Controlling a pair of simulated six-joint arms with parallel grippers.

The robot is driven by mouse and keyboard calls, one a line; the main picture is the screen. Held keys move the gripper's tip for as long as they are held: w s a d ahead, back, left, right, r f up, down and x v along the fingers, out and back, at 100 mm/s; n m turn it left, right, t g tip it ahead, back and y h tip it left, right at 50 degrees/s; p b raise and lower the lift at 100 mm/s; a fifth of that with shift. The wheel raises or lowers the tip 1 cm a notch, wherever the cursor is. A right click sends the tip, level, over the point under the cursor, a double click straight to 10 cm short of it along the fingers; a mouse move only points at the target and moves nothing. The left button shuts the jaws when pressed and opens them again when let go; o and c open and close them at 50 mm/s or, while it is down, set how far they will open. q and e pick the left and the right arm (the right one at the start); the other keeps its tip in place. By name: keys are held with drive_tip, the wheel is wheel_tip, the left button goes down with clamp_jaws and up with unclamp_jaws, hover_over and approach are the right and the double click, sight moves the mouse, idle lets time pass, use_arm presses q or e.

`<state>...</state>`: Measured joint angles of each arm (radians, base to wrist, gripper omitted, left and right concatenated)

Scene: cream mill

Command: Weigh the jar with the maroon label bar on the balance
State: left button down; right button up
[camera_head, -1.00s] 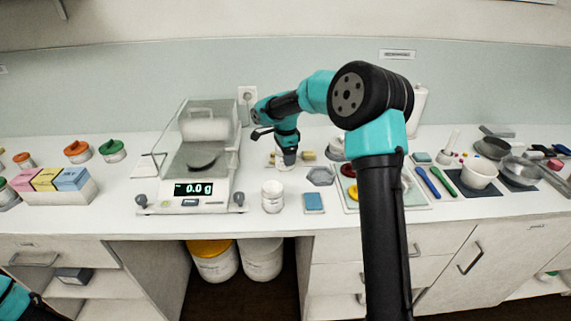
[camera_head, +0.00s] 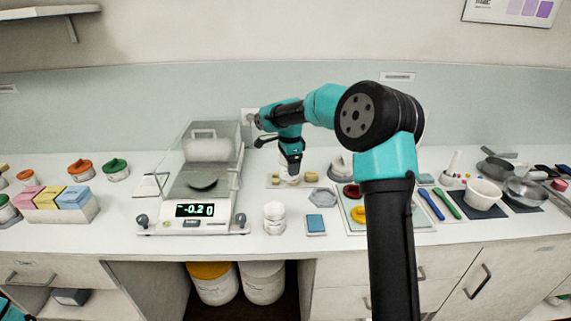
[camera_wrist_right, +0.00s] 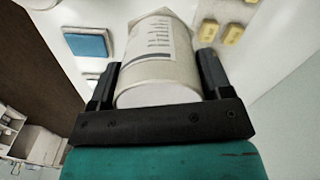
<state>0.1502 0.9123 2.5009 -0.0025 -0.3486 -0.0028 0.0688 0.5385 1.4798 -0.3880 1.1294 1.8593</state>
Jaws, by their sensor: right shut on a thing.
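The balance (camera_head: 190,226) stands left of centre on the counter, with a round dark pan (camera_head: 203,183) inside a clear shield. Its display reads about -0.20. My right gripper (camera_head: 290,168) is right of the balance, toward the back, and shut on a white jar (camera_wrist_right: 160,92). In the wrist view the jar lies between both fingers, with printed text on its label; no maroon bar shows on this side. A second white jar (camera_head: 275,219) stands upright at the balance's front right; its label colour cannot be made out. My left gripper is out of view.
A blue pad (camera_head: 316,224) lies right of the second jar, with a grey hexagonal piece (camera_head: 322,197) behind it. Small yellow blocks (camera_head: 310,177) lie beside the held jar. Pastel boxes (camera_head: 73,198) stand left of the balance. A mortar (camera_head: 482,194) is at right.

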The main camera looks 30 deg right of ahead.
drive_tip(key=s+d+r+m, duration=0.2)
drive_tip(key=s+d+r, duration=0.1)
drive_tip(key=d, duration=0.4)
drive_tip(key=s+d+r+m, duration=0.3)
drive_tip(key=s+d+r, duration=0.1)
drive_tip(key=d, duration=0.3)
drive_tip(key=s+d+r+m, duration=0.2)
drive_tip(key=s+d+r, duration=0.2)
drive_tip(key=d, duration=0.3)
drive_tip(key=shift+d+r, duration=0.15)
drive_tip(key=shift+r, duration=0.15)
drive_tip(key=shift+w, duration=0.1)
